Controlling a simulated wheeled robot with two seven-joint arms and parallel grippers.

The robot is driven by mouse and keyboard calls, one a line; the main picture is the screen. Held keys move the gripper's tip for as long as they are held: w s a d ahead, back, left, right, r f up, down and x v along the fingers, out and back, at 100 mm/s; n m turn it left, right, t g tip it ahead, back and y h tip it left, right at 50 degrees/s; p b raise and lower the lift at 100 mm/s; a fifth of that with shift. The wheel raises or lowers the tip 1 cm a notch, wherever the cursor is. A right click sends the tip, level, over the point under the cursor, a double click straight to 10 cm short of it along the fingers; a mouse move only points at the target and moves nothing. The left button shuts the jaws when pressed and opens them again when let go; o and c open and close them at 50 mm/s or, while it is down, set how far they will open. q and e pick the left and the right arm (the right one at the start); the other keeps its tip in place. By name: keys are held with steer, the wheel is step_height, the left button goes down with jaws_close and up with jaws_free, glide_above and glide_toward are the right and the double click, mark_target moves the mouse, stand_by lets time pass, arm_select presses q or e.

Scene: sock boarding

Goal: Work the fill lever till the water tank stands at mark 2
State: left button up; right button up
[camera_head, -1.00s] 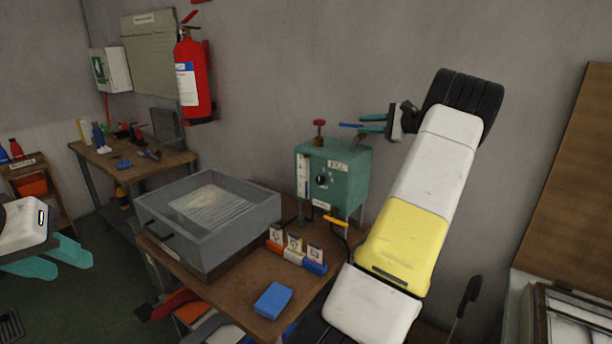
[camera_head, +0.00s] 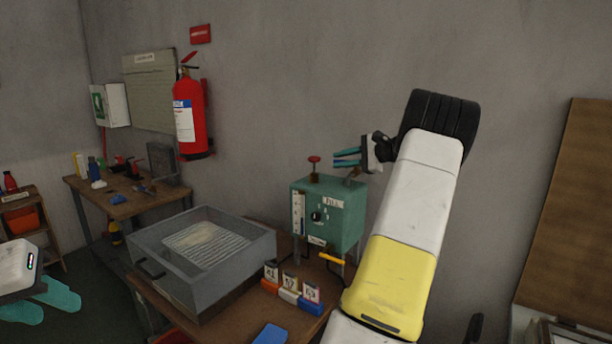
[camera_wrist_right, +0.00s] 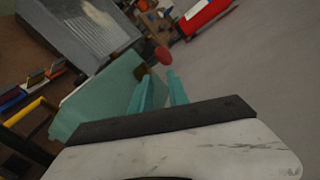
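The green water tank (camera_head: 330,215) stands on the table against the wall, with a white gauge strip (camera_head: 298,212) on its front; the level and marks are too small to read. A red knob (camera_head: 314,160) stands on a stem on its top. A yellow lever (camera_head: 333,261) sticks out at its lower front. My right gripper (camera_head: 340,157) is open and empty, just right of the red knob and apart from it. In the right wrist view, the knob (camera_wrist_right: 163,55) shows just beyond the open fingers (camera_wrist_right: 160,86). My left gripper (camera_head: 40,303) is open and empty at far left.
A grey basin (camera_head: 150,250) with a wire rack sits left of the tank. Several small labelled blocks (camera_head: 291,290) and a blue block (camera_head: 270,335) lie in front. A fire extinguisher (camera_head: 190,120) hangs on the wall above a side bench (camera_head: 130,205).

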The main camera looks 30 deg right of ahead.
mark_target(338, 161)
steer(key=s+a+r+n+g, duration=0.2)
steer(key=s+a+n+g, duration=0.1)
steer(key=a, duration=0.9)
steer(key=s+a+r+n+g, duration=0.1)
steer(key=s+a+n+g, duration=0.2)
steer(key=a, duration=1)
steer(key=s+a+f+n+g+h, duration=0.1)
steer(key=s+a+n+h, duration=0.1)
steer(key=s+a+n, duration=0.5)
steer(key=s+a+f+n+h, duration=0.2)
steer(key=s+a, duration=0.4)
steer(key=s, duration=0.5)
steer(key=w+d+r+m+t+y, duration=0.3)
steer(key=w+d+m, duration=0.6)
steer(key=w+d, duration=0.95)
steer(key=w+d+f+m+t, duration=0.1)
steer(key=d+m+t, duration=0.1)
steer(key=d, duration=0.6)
steer(key=w+d+f+m+t, duration=0.1)
steer(key=w+d+m, duration=0.1)
steer(key=d, duration=0.7)
steer(key=w+d+f+m+t, duration=0.2)
steer(key=d+m, duration=0.1)
steer(key=d, duration=0.5)
steer(key=shift+w+d+m+t, duration=0.1)
steer(key=shift+d+m+t, duration=0.15)
steer(key=shift+m+t, duration=0.05)
steer(key=x, duration=0.7)
steer(key=shift+w+a, duration=0.15)
